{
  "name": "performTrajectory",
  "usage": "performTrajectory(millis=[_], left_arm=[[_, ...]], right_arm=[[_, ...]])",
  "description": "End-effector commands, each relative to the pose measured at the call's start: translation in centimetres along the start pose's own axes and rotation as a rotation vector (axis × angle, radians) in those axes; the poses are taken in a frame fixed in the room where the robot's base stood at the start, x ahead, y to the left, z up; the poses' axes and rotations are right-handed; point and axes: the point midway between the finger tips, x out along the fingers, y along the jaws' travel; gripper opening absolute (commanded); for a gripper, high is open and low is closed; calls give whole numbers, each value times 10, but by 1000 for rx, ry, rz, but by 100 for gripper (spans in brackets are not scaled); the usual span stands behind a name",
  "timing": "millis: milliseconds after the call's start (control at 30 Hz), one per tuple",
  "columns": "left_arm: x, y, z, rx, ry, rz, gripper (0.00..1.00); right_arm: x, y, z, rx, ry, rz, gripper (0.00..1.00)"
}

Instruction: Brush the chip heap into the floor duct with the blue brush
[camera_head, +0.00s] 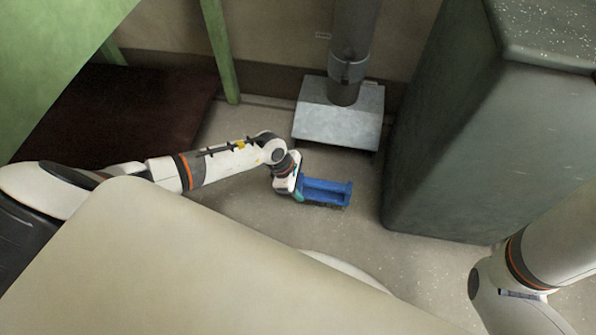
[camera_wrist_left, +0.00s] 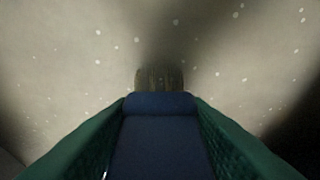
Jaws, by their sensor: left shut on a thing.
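The blue brush (camera_head: 327,184) is low over the floor in the head view, held by my left gripper (camera_head: 300,189). In the left wrist view the green-lined fingers of my left gripper (camera_wrist_left: 160,120) are shut on the brush's dark blue handle (camera_wrist_left: 160,142), with brown bristles (camera_wrist_left: 159,78) beyond it. I cannot tell if the bristles touch the floor. The floor duct (camera_head: 338,118) is a grey metal hood below a dark pipe, behind the brush and apart from it. I make out no clear chip heap, only scattered pale specks on the floor. My right gripper is out of view.
A big grey-green machine housing (camera_head: 450,135) stands right of the duct, with pale specks on its top. A green post (camera_head: 221,50) and a dark red-brown panel (camera_head: 110,115) are at the left. Bare floor (camera_head: 250,118) lies left of the duct.

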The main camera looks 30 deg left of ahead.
Motion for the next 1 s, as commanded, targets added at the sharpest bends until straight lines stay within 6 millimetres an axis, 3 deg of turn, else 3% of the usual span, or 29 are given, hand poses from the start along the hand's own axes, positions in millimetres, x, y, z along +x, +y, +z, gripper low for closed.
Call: performTrajectory(millis=[200,567,833,1000], left_arm=[[1,-17,1,1,-1,-1,13],[2,-22,1,1,-1,-1,13],[4,-52,2,0,0,-3,13],[1,-59,1,0,-1,-1,13]], right_arm=[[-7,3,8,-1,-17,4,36],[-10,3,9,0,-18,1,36],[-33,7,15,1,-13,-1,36],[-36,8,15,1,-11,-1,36]])
